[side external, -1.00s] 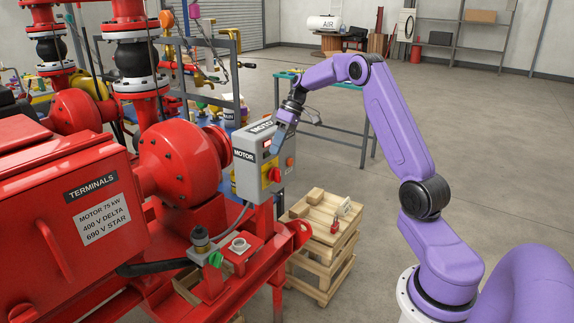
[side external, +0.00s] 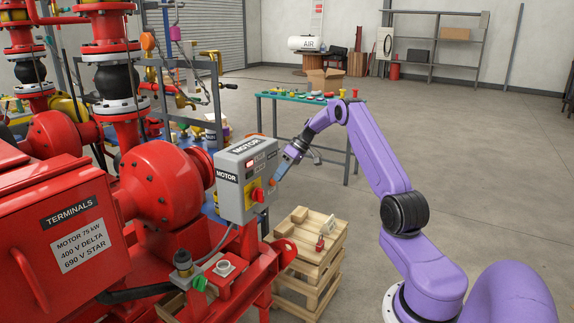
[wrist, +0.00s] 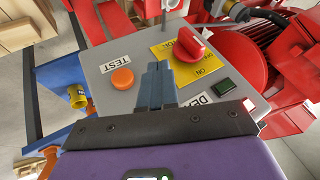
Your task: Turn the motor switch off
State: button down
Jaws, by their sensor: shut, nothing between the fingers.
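The grey motor switch box (side external: 232,205) is fixed to the red skid and labelled MOTOR. Its front carries a red rotary knob (side external: 258,194) on a yellow plate. In the wrist view the knob (wrist: 192,44) is right of and beyond my fingertips, and the word ON shows on the yellow plate (wrist: 211,70). I cannot tell for sure which mark the knob points to. My gripper (side external: 277,181) is shut and empty in front of the box, to the right of the knob. In the wrist view its fingertips (wrist: 158,66) lie between the knob and an orange button, apart from the knob.
The orange button (wrist: 122,78) by the TEST label and a dark green button (wrist: 223,86) are close to the fingers. A red lamp (side external: 250,163) shows on the box. A wooden pallet stack (side external: 310,250) stands below; a green-topped bench (side external: 310,98) stands behind.

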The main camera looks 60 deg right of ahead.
aim_at(259, 195)
jog(key=shift+w+a+f, duration=0.15)
jog(key=shift+a+f, duration=0.15)
jog(key=shift+a, duration=0.55)
jog(key=shift+w+a+f, duration=0.1)
jog(key=shift+a+f, duration=0.2)
jog(key=shift+a, duration=0.55)
jog(key=shift+w+a+f, duration=0.15)
jog(key=shift+a+f, duration=0.15)
jog(key=shift+a, duration=0.55)
